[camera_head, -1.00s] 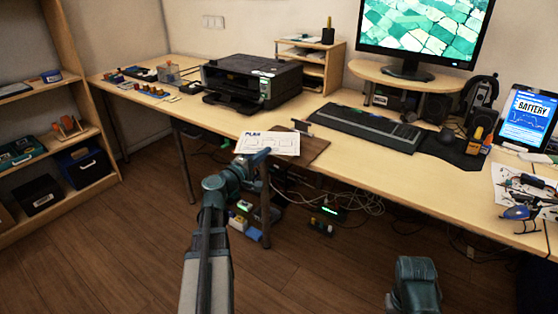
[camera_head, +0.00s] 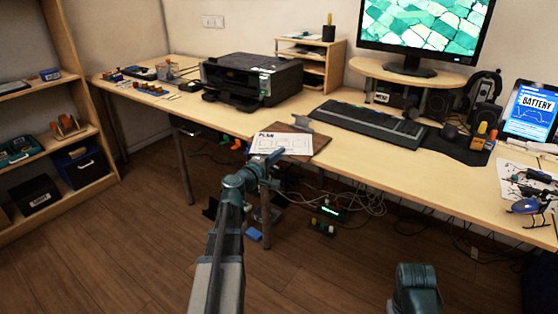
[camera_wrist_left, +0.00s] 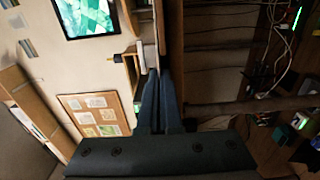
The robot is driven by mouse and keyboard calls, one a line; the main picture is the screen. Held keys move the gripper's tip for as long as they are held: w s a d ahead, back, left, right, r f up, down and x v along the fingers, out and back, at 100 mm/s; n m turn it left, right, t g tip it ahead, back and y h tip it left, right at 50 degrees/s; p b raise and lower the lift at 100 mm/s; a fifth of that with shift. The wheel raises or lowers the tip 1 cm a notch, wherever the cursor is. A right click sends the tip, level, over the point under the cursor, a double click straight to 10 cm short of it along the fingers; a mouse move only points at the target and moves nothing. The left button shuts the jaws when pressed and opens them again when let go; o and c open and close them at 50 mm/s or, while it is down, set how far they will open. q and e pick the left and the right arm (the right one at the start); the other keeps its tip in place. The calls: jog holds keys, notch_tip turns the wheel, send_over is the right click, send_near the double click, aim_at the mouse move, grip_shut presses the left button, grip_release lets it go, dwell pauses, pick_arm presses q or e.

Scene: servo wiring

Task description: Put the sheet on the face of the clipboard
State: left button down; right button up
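The white sheet headed PLAN (camera_head: 281,143) is at the front edge of the desk, over the left part of the brown clipboard (camera_head: 318,141). A strip of the clipboard's face shows to the right of the sheet, and its metal clip (camera_head: 302,121) shows at the back. My left gripper (camera_head: 272,158) is at the sheet's near edge, shut on it. In the left wrist view its fingers (camera_wrist_left: 160,78) are close together, with the sheet seen nearly edge-on. Whether the sheet touches the clipboard cannot be told. My right gripper is out of view.
A black printer (camera_head: 250,80) stands behind and left of the sheet. A keyboard (camera_head: 370,124) lies to the right of the clipboard. A tablet (camera_head: 532,113) stands farther right. Bare desk lies left of the sheet and in front of the keyboard. Cables (camera_head: 345,202) hang below.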

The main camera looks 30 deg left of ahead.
pick_arm(q)
jog(key=shift+r, duration=0.1)
jog(key=shift+f, duration=0.25)
jog(key=c, duration=1.1)
grip_release()
jog(key=shift+r, duration=0.1)
jog(key=shift+r, duration=0.1)
jog(key=s, duration=1.2)
jog(key=shift+a, duration=0.4)
